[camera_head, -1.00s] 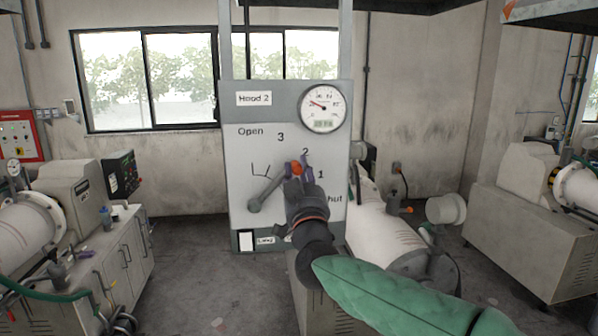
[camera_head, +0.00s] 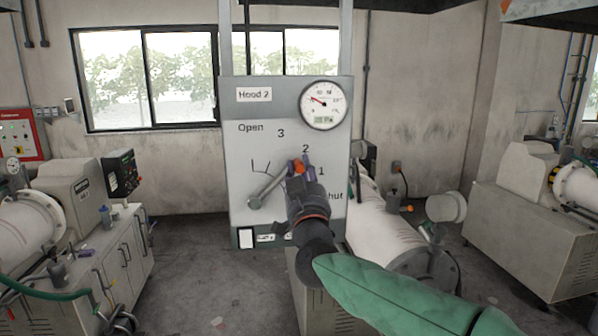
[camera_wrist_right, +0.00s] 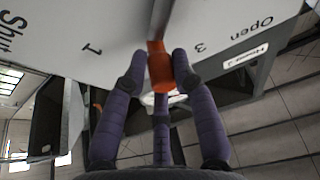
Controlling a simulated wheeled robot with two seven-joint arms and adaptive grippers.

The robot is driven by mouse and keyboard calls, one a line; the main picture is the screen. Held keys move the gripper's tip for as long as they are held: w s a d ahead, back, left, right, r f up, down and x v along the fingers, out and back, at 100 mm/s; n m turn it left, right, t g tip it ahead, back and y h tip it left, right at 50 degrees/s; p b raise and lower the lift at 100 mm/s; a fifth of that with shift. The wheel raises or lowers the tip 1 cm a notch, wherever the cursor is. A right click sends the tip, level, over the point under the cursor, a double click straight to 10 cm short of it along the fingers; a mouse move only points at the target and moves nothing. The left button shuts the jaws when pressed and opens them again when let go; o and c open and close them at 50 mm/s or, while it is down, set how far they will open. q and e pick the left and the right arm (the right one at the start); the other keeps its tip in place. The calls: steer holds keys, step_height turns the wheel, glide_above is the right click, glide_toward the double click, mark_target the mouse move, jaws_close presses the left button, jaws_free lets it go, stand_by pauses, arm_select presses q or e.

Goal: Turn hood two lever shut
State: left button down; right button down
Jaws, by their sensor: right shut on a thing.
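The Hood 2 panel (camera_head: 245,170) stands upright ahead, marked Open, 3, 2, 1 and Shut around a grey lever (camera_head: 266,190). The lever's pivot is at the lower left, and its orange end (camera_head: 298,167) points up and right, between marks 2 and 1. My right gripper (camera_head: 301,166) is shut on the lever's orange end. In the right wrist view the purple fingers (camera_wrist_right: 160,75) close around the orange grip (camera_wrist_right: 161,72). My arm covers part of the word Shut. My left gripper is not in view.
A round gauge (camera_head: 323,105) sits at the panel's top right. A white mill cylinder (camera_head: 385,232) lies behind my arm at right. Another machine (camera_head: 520,215) stands far right, and a cabinet (camera_head: 115,255) at left. The floor (camera_head: 200,270) left of the panel is clear.

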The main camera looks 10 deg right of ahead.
steer(key=shift+d+f+m+h+b, duration=0.45)
steer(key=shift+m+b, duration=0.15)
steer(key=shift+m, duration=0.1)
step_height(320, 180, down, 8)
steer(key=d+m+g+h+b, duration=0.2)
steer(key=m+b, duration=0.4)
steer(key=m, duration=0.4)
steer(key=shift+d+f+m+h+b, duration=0.2)
steer(key=shift+d+m+h+b, duration=0.2)
steer(key=shift+h, duration=0.85)
steer(key=c, duration=1.1)
jaws_free()
steer(key=shift+d, duration=0.1)
steer(key=shift+c, duration=0.2)
steer(key=shift+o, duration=0.4)
steer(key=shift+s+d, duration=0.1)
steer(key=shift+f, duration=0.1)
